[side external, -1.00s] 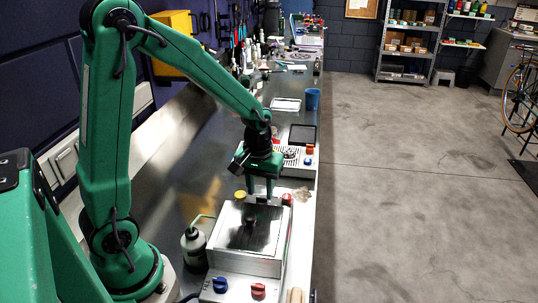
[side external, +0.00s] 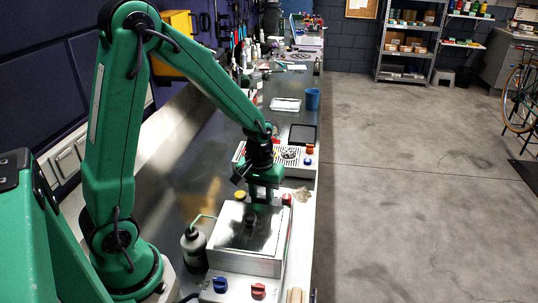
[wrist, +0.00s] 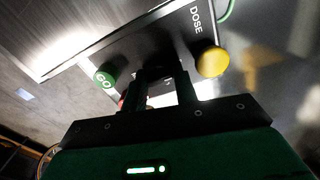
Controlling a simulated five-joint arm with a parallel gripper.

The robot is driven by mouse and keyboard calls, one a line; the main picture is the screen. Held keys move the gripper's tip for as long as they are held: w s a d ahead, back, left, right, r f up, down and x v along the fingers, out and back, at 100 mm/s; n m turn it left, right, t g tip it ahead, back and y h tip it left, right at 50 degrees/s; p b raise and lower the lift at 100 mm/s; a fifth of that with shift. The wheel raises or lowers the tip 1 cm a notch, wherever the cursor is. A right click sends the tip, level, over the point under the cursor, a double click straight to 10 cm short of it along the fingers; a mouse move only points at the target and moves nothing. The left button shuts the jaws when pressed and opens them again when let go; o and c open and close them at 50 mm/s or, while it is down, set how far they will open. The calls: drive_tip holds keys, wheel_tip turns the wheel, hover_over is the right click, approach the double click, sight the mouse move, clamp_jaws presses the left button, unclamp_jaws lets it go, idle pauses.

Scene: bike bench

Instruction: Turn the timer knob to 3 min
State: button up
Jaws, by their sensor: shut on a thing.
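My gripper (side external: 264,200) is down at the far end of the grey box (side external: 245,262), between a yellow knob (side external: 240,195) and a red knob (side external: 287,199). In the wrist view my two dark fingers (wrist: 165,72) reach down to the panel between the yellow DOSE knob (wrist: 211,60) and the green GO button (wrist: 104,78). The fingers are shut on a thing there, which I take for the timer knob. They hide nearly all of it. I cannot read its scale or pointer. A bit of red (wrist: 121,102) shows beside the fingers.
Beyond my gripper are a grated tray (side external: 289,154) and a blue cup (side external: 312,98).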

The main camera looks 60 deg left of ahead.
drive_tip(key=shift+s+a+m, duration=0.1)
drive_tip(key=shift+a+m, duration=0.05)
drive_tip(key=shift+m, duration=0.25)
drive_tip(key=m, duration=0.3)
drive_tip(key=shift+m+g, duration=0.3)
drive_tip(key=shift+m, duration=2)
drive_tip(key=shift+w, duration=0.2)
drive_tip(key=o, duration=0.7)
drive_tip(key=shift+r, duration=0.15)
drive_tip(key=shift+r, duration=3.8)
